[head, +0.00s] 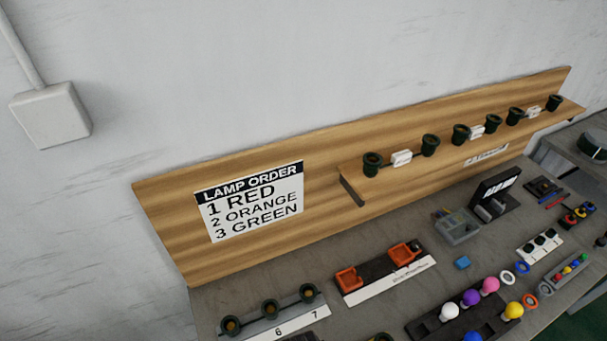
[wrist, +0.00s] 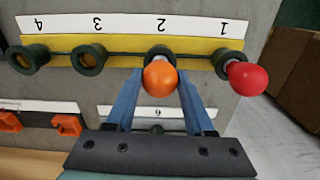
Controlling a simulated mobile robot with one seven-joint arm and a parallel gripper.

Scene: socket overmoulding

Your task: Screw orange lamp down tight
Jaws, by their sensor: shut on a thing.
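The orange lamp (wrist: 160,77) is at the socket labelled 2 (wrist: 163,52) on the yellow strip in the wrist view. Its round bulb faces the camera and hides most of its base, so I cannot tell how deep it sits. My gripper (wrist: 160,85) is shut on the orange lamp, with one blue finger on each side of it. The red lamp (wrist: 247,78) is at the socket labelled 1 (wrist: 229,60), to the right, slightly tilted outward. My gripper and the orange lamp are not seen in the head view.
Empty sockets 3 (wrist: 88,60) and 4 (wrist: 28,58) are on the same strip. The head view shows a lamp order sign (head: 250,203), a shelf with several sockets (head: 372,164), and a lamp rack (head: 430,329) with several lamps. A socket strip (head: 270,309) is at the front left.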

